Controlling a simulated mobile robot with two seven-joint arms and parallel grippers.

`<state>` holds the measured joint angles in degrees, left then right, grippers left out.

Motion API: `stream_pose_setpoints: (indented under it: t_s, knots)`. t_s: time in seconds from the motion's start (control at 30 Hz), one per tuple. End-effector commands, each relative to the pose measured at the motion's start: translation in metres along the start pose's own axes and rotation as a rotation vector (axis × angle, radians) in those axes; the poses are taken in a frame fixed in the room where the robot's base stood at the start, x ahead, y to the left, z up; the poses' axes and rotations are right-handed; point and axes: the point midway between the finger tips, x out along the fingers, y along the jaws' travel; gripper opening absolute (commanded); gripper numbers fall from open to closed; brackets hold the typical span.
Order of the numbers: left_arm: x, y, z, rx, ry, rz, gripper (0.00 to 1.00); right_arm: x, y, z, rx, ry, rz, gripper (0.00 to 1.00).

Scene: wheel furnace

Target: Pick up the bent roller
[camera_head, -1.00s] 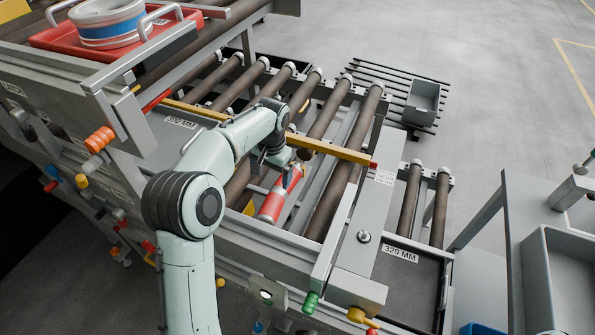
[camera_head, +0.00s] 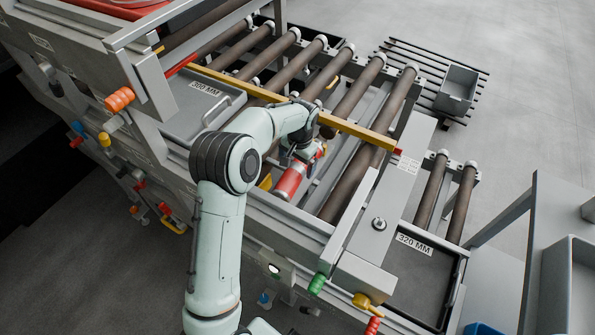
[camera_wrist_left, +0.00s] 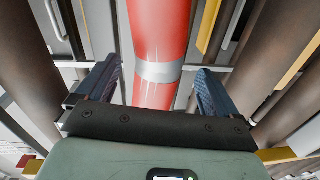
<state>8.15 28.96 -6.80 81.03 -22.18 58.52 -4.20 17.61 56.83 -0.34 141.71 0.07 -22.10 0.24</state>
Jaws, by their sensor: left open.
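The red roller (camera_head: 291,181) has a silver band and lies slanted in the gap between brown rollers of the conveyor frame. Whether it is bent is hard to tell. My left gripper (camera_head: 306,153) is over its middle in the head view, and my wrist hides part of it. In the left wrist view, the open fingers (camera_wrist_left: 158,78) stand on either side of the red roller (camera_wrist_left: 160,25), with gaps on both sides. The silver band lies between the fingers. I cannot tell if the fingers reach around it. My right gripper is not in view.
A yellow bar (camera_head: 355,130) crosses the conveyor close to my gripper. Brown rollers (camera_head: 355,97) lie on both sides. A "320 MM" tray (camera_head: 415,275) is at the lower right. A grey bin (camera_head: 456,85) stands on a slatted rack behind.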

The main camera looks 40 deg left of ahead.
Motion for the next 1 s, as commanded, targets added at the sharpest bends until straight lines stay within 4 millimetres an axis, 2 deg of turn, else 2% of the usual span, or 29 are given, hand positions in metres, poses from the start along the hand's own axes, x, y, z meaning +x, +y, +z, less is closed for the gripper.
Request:
stream_pose_setpoints:
  t_s: [0.1, 0.2, 0.47, 0.5, 0.57, 0.7, 0.77, 0.8, 1.0]
  knots:
    - [0.019, 0.002, -0.001, 0.0, -0.004, 0.0, 0.94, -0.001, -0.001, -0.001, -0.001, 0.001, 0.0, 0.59]
    - [0.028, 0.001, -0.001, 0.0, -0.002, -0.001, 0.94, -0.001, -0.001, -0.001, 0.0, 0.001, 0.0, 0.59]
    - [0.031, 0.001, -0.002, 0.0, 0.0, -0.001, 0.94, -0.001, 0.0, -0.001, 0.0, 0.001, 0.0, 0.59]
    - [0.031, 0.001, -0.002, 0.0, 0.0, -0.001, 0.88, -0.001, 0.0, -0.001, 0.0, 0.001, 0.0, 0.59]
    - [0.031, 0.001, -0.002, 0.0, 0.0, -0.001, 0.68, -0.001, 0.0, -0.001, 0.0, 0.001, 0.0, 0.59]
    - [0.031, 0.001, -0.002, 0.0, 0.0, -0.001, 0.23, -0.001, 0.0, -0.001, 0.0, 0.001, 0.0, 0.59]
    - [0.031, 0.001, -0.002, 0.0, 0.001, -0.001, 0.03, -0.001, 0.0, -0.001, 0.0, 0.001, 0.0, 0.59]
    - [0.031, 0.001, -0.002, 0.0, 0.001, -0.001, 0.0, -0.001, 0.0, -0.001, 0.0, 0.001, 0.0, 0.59]
    - [0.029, 0.001, -0.003, 0.0, 0.005, -0.002, 0.0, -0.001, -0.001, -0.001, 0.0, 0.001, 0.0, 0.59]
